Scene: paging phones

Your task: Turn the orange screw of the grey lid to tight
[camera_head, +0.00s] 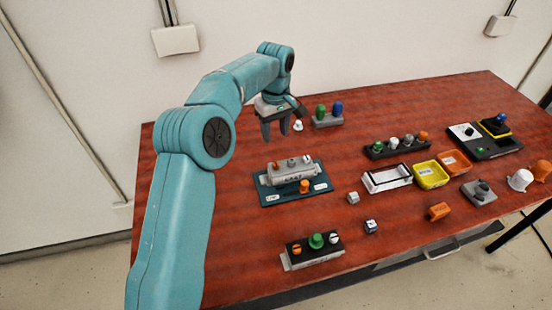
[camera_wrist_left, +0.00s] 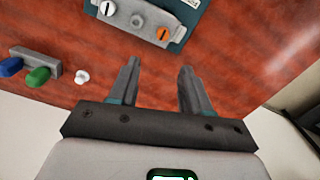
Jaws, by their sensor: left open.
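The grey lid (camera_head: 291,173) sits on a teal board (camera_head: 265,197) near the middle left of the table. The orange screw (camera_head: 269,167) is at the lid's left end, with a grey knob in the middle and a white screw (camera_head: 307,159) at the right end. My left gripper (camera_head: 275,135) is open and empty, above the table behind the lid. In the wrist view its fingers (camera_wrist_left: 159,68) point toward the lid and are apart from it.
An orange knob (camera_head: 304,186) stands on the board's front. A block with orange, green and white knobs (camera_head: 315,241) lies nearer. A small white piece (camera_head: 298,126) and a holder with green and blue knobs (camera_head: 328,121) are behind. Trays (camera_head: 430,174) and a dark panel stand right.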

